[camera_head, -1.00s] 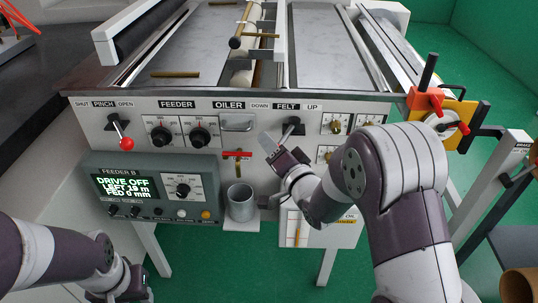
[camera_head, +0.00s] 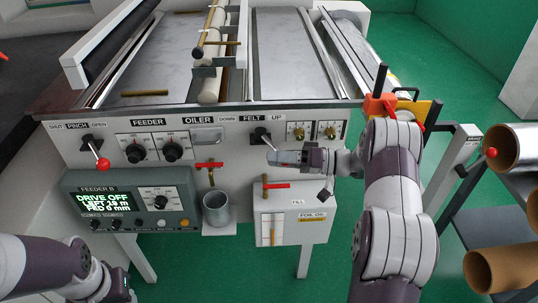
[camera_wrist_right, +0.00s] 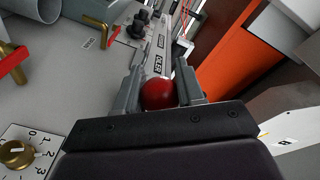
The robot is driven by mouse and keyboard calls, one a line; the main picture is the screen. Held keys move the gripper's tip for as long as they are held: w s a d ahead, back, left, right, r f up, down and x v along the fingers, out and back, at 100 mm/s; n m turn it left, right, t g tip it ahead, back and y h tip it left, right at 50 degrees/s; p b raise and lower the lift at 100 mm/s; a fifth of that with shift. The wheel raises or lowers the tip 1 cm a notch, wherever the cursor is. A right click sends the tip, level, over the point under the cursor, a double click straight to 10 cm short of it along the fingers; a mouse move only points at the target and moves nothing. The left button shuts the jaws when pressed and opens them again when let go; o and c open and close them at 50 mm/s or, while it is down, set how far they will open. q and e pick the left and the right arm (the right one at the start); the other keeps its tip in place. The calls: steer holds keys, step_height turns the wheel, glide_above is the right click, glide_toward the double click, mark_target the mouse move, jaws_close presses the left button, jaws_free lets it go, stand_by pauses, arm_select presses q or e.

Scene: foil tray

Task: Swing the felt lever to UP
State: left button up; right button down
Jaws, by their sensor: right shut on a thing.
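The felt lever (camera_head: 261,134) has a black mount on the front panel, under the FELT label between DOWN and UP. Its red knob (camera_wrist_right: 158,95) sits between the two fingers of my right gripper (camera_wrist_right: 159,88) in the wrist view. In the head view my right gripper (camera_head: 280,156) is just below and right of the mount and hides the knob, so the exact lean of the lever is hard to tell. My right gripper is shut on the knob. My left gripper (camera_head: 115,290) is low at the left, away from the panel, its fingers not clear.
The pinch lever (camera_head: 102,163) with its own red knob is at the panel's left. A grey cup (camera_head: 216,209), a red-handled tap (camera_head: 208,165) and a white box (camera_head: 290,222) with another red handle are below.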

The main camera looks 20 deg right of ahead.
steer(key=shift+w+d+r+n+g, duration=0.2)
steer(key=shift+d+r+n+g, duration=0.1)
steer(key=shift+d, duration=0.1)
steer(key=shift+w+d+p, duration=0.2)
steer(key=shift+d+p, duration=0.15)
steer(key=shift+d, duration=0.25)
steer(key=c, duration=0.7)
jaws_free()
steer(key=shift+f, duration=0.15)
steer(key=shift+d, duration=0.1)
steer(key=b+v, duration=0.2)
steer(key=v, duration=1)
steer(key=shift+d, duration=0.35)
steer(key=shift+f, duration=0.1)
